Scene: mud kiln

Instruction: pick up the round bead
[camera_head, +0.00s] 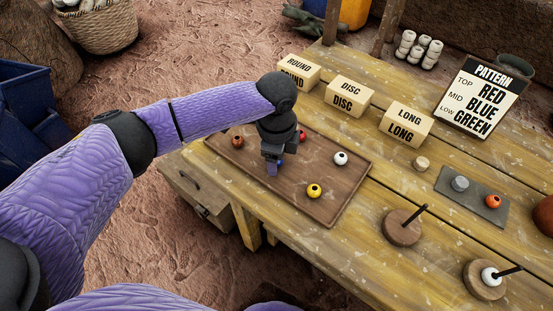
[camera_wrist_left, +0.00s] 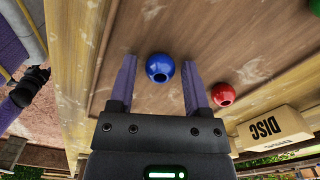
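Several round-looking beads lie on the brown tray (camera_head: 330,214). A blue bead (camera_wrist_left: 160,67) shows between my left gripper's two fingers in the wrist view. In the head view the blue bead (camera_head: 281,163) is mostly hidden by the gripper. My left gripper (camera_head: 272,169) is open, pointing down over the tray; I cannot tell whether a finger touches the bead. A red bead (camera_wrist_left: 223,94) lies just outside the right finger. My right gripper is not in view.
Blocks labelled ROUND (camera_head: 299,72), DISC (camera_head: 348,97) and LONG (camera_head: 406,124) stand behind the tray. A PATTERN sign (camera_head: 481,97) reads red, blue, green. Two wooden bases with rods (camera_head: 402,230) and a grey plate (camera_head: 474,196) are at right.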

